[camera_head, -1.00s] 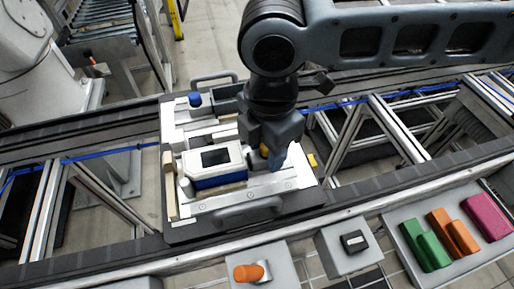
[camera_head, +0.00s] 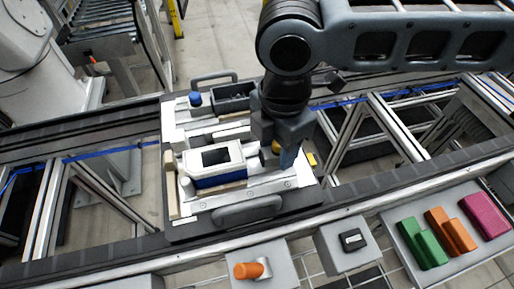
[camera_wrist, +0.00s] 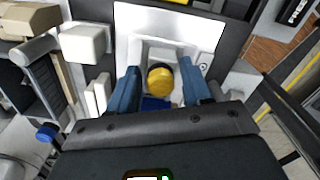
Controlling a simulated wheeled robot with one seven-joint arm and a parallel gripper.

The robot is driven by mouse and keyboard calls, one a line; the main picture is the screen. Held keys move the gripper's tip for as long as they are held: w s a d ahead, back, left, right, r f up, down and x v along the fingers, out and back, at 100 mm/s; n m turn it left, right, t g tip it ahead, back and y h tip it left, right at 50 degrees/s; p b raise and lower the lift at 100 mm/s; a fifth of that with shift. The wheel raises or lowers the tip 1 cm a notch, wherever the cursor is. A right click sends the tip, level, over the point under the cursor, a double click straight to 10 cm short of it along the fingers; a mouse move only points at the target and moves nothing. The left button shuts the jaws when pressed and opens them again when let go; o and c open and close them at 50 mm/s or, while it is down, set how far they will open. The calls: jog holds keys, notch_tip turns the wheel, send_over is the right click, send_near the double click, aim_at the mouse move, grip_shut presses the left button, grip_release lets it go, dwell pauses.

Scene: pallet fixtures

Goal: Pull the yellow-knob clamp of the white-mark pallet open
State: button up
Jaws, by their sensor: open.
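The yellow knob (camera_wrist: 160,80) of the clamp shows in the wrist view, in front of a pale bracket on a white plate (camera_wrist: 150,22). My gripper (camera_wrist: 161,90) is open, with one blue finger on each side of the knob. Small gaps show between the knob and both fingers. I cannot make out a white mark on the pallet for certain.
A white and blue box-shaped part (camera_head: 213,160) sits on the pallet, left of my gripper. A blue knob (camera_head: 195,98) stands at the far left of the pallet. A yellow patch (camera_head: 311,160) lies at its right edge. Green, orange and magenta blocks (camera_head: 425,245) lie on a front-right tray.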

jog(key=shift+r, duration=0.1)
notch_tip(320, 180, up, 5)
jog(key=p, duration=0.4)
jog(key=shift+r+p, duration=0.15)
jog(key=shift+p, duration=0.25)
jog(key=shift+r+p, duration=0.45)
jog(key=shift+r, duration=0.8)
jog(key=shift+a, duration=0.1)
